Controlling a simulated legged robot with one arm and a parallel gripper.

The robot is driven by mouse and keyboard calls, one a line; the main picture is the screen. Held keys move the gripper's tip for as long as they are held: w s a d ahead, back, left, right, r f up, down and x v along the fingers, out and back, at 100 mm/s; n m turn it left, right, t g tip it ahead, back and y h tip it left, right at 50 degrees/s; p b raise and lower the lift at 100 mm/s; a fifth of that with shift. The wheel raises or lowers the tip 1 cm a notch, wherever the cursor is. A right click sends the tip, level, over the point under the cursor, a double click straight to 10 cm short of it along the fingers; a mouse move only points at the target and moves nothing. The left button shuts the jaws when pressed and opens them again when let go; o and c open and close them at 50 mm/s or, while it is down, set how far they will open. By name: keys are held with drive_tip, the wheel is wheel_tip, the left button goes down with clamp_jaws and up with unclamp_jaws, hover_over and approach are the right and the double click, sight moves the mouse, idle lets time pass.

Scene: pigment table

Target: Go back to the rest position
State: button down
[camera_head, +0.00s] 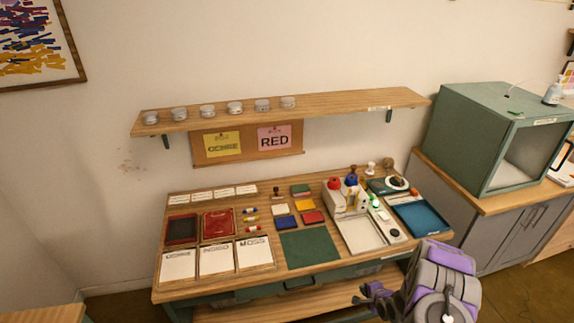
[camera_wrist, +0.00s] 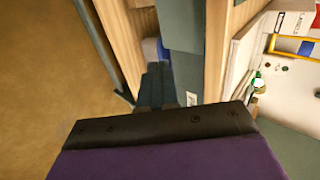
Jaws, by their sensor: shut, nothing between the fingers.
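My purple and grey arm is folded at the lower right of the head view, in front of the table (camera_head: 225,286). My gripper (camera_head: 366,297) points left, near the table's front edge and apart from the items on top. In the wrist view my dark fingers (camera_wrist: 156,84) are together with nothing held between them. Beyond them are the table's green frame and wooden parts, with the floor at left.
A shelf (camera_head: 330,103) with several small jars hangs above. A green cabinet (camera_head: 480,135) stands at right. Brown floor (camera_wrist: 45,75) is open.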

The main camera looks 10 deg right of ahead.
drive_tip(key=s+a+r+n+g+h+b, duration=0.1)
drive_tip(key=s+a+r+n+g, duration=0.15)
drive_tip(key=r, duration=0.55)
drive_tip(key=s+a+r+n+g+h+b, duration=0.1)
drive_tip(key=a+r+n+g, duration=0.15)
drive_tip(key=r, duration=0.65)
drive_tip(key=s+a+r+n+g+h, duration=0.1)
drive_tip(key=s+a+r+n, duration=0.15)
drive_tip(key=r, duration=0.55)
drive_tip(key=s+a+r+n+g+y+b, duration=0.1)
drive_tip(key=s+a+r+n, duration=0.2)
drive_tip(key=s, duration=0.7)
drive_tip(key=s+a+r+n+g+b, duration=0.1)
drive_tip(key=s+a+r+n+g, duration=0.1)
drive_tip(key=s+a+r, duration=0.5)
drive_tip(key=s+a+r+n+g+y, duration=0.1)
drive_tip(key=s+a+r+n, duration=0.4)
drive_tip(key=s+a, duration=0.5)
drive_tip(key=s+g, duration=0.1)
drive_tip(key=s, duration=0.3)
drive_tip(key=shift+a+y+b, duration=0.15)
drive_tip(key=shift+y+b, duration=0.15)
drive_tip(key=shift+b, duration=0.1)
